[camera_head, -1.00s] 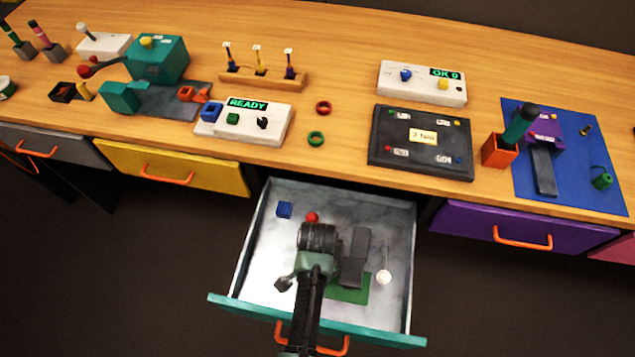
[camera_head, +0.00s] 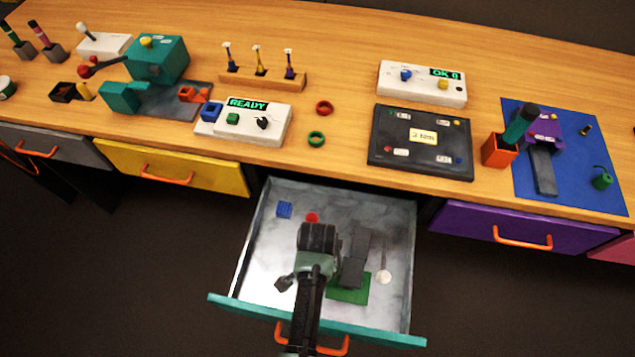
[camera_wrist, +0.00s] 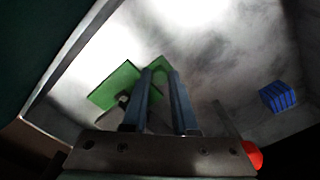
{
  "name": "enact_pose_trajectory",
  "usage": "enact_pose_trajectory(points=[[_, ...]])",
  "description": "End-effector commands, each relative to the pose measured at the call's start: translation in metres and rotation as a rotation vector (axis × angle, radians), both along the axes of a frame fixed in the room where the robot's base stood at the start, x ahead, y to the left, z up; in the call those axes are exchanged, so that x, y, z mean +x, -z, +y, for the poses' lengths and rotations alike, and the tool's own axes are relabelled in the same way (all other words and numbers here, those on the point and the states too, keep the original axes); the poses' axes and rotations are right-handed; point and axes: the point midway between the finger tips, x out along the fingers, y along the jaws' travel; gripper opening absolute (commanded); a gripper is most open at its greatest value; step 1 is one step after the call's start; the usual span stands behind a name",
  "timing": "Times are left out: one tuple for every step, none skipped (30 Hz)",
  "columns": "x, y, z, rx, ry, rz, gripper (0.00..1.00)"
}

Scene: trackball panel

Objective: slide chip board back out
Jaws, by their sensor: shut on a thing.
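The green chip board (camera_head: 349,294) lies in the open drawer, near its front. The fingers are closed on the board. The gripper hides part of the board, so the exact place of the grip is hard to see.
The open drawer (camera_head: 421,339) has a teal front and grey floor. Inside are a blue block (camera_head: 285,209), a red ball (camera_head: 312,217) and a white round thing (camera_head: 384,277). The drawer's right half is mostly clear. The wooden bench above holds several devices, including a black panel (camera_head: 384,163).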

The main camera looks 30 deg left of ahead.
Motion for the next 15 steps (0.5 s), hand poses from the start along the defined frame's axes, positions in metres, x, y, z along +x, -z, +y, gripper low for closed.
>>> enact_pose_trajectory(points=[[0.0,0.0,0.0,0.0,0.0,0.0,0.0],[0.0,0.0,0.0,0.0,0.0,0.0,0.0],[0.0,0.0,0.0,0.0,0.0,0.0,0.0],[0.0,0.0,0.0,0.0,0.0,0.0,0.0],[0.0,0.0,0.0,0.0,0.0,0.0,0.0],[0.0,-0.001,0.002,0.0,-0.001,0.0,0.0],[-0.001,-0.001,0.005,0.0,-0.003,0.0,0.0],[-0.002,-0.001,0.009,0.0,-0.005,0.0,0.0],[-0.003,-0.002,0.016,0.001,-0.007,0.0,0.0],[-0.005,-0.002,0.022,0.0,-0.008,-0.001,0.0],[-0.007,-0.002,0.03,0.0,-0.01,-0.001,0.0],[-0.011,-0.002,0.04,0.0,-0.011,0.0,0.0],[-0.013,-0.002,0.049,0.0,-0.012,-0.001,0.0],[-0.015,-0.001,0.057,0.0,-0.012,-0.001,0.0],[-0.018,-0.001,0.067,0.0,-0.011,-0.002,0.0]])
